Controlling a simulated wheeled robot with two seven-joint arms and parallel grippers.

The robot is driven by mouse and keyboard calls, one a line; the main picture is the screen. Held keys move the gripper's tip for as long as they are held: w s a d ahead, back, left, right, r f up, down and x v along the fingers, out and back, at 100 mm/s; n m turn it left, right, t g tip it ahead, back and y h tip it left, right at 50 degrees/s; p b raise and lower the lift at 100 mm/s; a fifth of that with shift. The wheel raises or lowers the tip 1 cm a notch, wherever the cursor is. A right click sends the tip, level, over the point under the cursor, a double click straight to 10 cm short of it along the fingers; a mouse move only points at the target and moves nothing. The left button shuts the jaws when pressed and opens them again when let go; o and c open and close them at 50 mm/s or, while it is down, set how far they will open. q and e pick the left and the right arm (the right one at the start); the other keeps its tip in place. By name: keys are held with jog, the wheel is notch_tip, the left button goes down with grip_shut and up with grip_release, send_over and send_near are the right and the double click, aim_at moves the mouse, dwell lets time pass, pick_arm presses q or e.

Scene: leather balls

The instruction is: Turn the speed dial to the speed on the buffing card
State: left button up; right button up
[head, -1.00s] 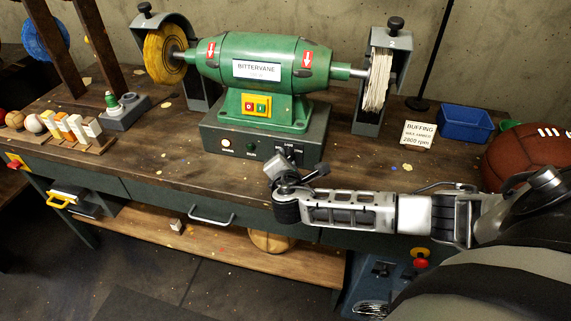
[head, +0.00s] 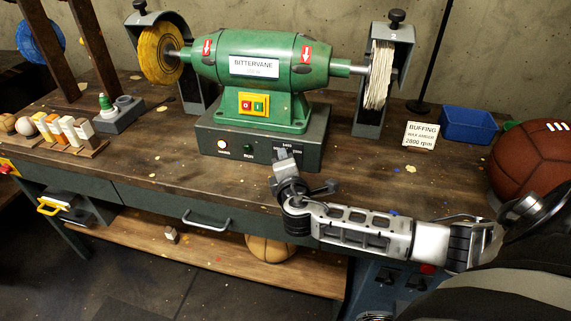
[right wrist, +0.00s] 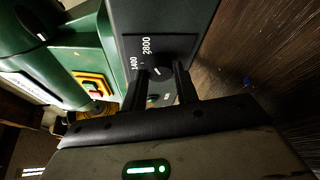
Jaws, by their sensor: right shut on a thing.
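The buffing card (head: 420,135) stands on the bench and reads "BUFFING, WAX AMBER, 2800 rpm". The speed dial (right wrist: 158,73) is a dark round knob with a pale pointer mark, on the dark control base (head: 228,147) under the green grinder (head: 262,60). In the right wrist view, 1400 and 2800 are printed by the dial; I cannot tell exactly which number the pointer meets. My right gripper (right wrist: 163,85) is shut on the dial, one finger on each side. In the head view, my right gripper (head: 284,155) hides the dial. My left gripper is out of view.
A yellow buffing wheel (head: 160,55) and a white one (head: 379,75) flank the grinder. A blue bin (head: 468,125) and a brown ball (head: 530,165) are at the right. The bench front left of my arm is clear.

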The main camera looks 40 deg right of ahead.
jog(key=shift+f, duration=0.1)
jog(key=o, duration=1)
jog(key=shift+c, duration=0.2)
jog(key=v, duration=1.6)
jog(key=s+a+f+m+g+y, duration=0.3)
jog(key=s+a+f+m+y, duration=0.5)
jog(key=a+f+m+y, duration=0.2)
notch_tip(320, 180, down, 4)
jog(key=a+m, duration=0.2)
jog(key=shift+a+m+g+y, duration=0.4)
